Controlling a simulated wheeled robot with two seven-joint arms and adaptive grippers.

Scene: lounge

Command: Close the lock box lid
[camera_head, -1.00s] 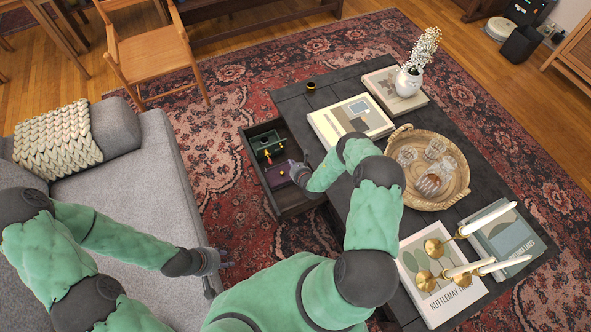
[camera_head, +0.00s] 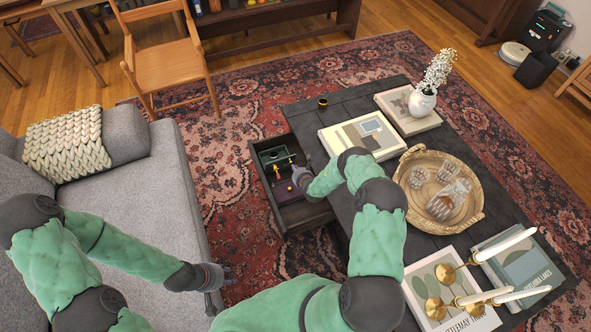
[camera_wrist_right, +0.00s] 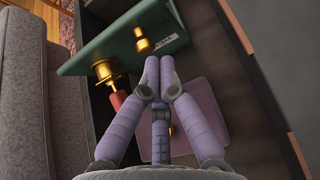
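An open drawer (camera_head: 285,222) of the dark coffee table holds a green box-like part (camera_head: 272,156) and a purple surface (camera_head: 287,192), with small red and brass pieces between. I take these as the lock box; which part is its lid is unclear. My right gripper (camera_head: 294,169) is over the drawer. In the right wrist view its fingertips (camera_wrist_right: 160,62) meet, empty, just beside the green panel (camera_wrist_right: 112,50), which bears a brass knob and label. The purple surface (camera_wrist_right: 200,108) lies beneath the fingers. My left gripper (camera_head: 228,275) is beside the sofa, away from the drawer; its fingers are too small to read.
The coffee table (camera_head: 335,105) carries books, a wicker tray (camera_head: 412,215), a white vase (camera_head: 422,104) and brass candlesticks (camera_head: 445,275). The grey sofa (camera_head: 150,200) stands at left. Patterned rug (camera_head: 225,135) lies open between sofa and drawer.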

